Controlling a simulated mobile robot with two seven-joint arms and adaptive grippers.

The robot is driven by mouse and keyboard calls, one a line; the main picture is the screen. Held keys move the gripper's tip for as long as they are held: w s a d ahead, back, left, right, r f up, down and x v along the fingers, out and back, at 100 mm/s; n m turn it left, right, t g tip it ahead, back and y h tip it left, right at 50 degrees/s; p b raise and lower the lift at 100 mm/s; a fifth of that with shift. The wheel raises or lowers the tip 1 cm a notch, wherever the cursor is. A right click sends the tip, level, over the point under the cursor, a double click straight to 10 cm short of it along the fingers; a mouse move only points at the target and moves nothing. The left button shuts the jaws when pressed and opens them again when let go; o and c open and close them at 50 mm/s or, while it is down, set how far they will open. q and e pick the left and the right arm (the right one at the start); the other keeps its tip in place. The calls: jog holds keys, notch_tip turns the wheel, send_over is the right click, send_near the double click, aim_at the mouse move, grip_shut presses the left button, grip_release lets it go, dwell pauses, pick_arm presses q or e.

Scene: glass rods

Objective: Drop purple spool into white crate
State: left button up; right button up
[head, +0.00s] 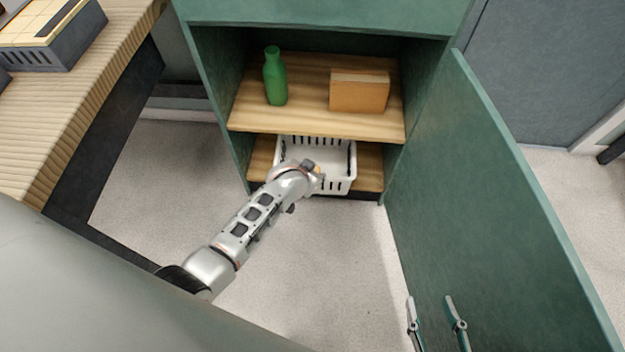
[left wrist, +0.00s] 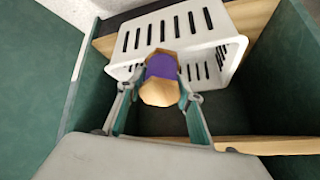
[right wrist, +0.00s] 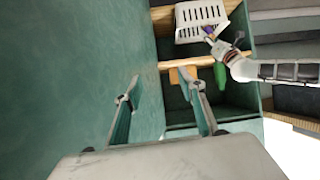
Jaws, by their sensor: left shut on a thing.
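The white crate (head: 341,184) stands on the lower shelf of the green cabinet. It also shows in the left wrist view (left wrist: 207,22) and the right wrist view (right wrist: 201,14). My left gripper (left wrist: 162,80) is shut on the purple spool (left wrist: 162,66), which has pale wooden ends. The spool is at the crate's open top; I cannot tell how far inside it is. In the head view my left arm mostly hides the gripper and spool. My right gripper (right wrist: 160,77) is open and empty, beside the cabinet door, and shows at the bottom right of the head view (head: 434,322).
A green bottle (head: 275,77) and an orange-brown box (head: 359,91) stand on the upper shelf (head: 312,112), close above the crate. The open cabinet door (head: 480,200) is on the right. A wooden table (head: 60,110) is at the left.

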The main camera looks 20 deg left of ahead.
pick_arm(q)
jog(key=w+a+b, duration=0.1)
jog(key=w+a, duration=0.1)
jog(key=w, duration=0.4)
jog(key=shift+w, duration=0.4)
jog(key=o, duration=1.2)
jog(key=shift+f, duration=0.1)
jog(key=shift+s+d+r+p, duration=0.15)
jog(key=shift+s+r+p, duration=0.1)
jog(key=shift+s, duration=0.15)
jog(key=shift+s+d+r+p, duration=0.1)
jog(key=shift+s+p, duration=0.1)
jog(key=shift+s, duration=0.2)
pick_arm(e)
jog(key=shift+w+a+r+t, duration=0.15)
jog(key=shift+w+r, duration=0.1)
jog(key=shift+r, duration=0.3)
jog(key=shift+w+a+r+t, duration=0.1)
jog(key=shift+w+a+r, duration=0.15)
jog(key=shift+r, duration=0.25)
jog(key=shift+w+a+r+t, duration=0.1)
jog(key=shift+w+r, duration=0.15)
jog(key=shift+r, duration=0.3)
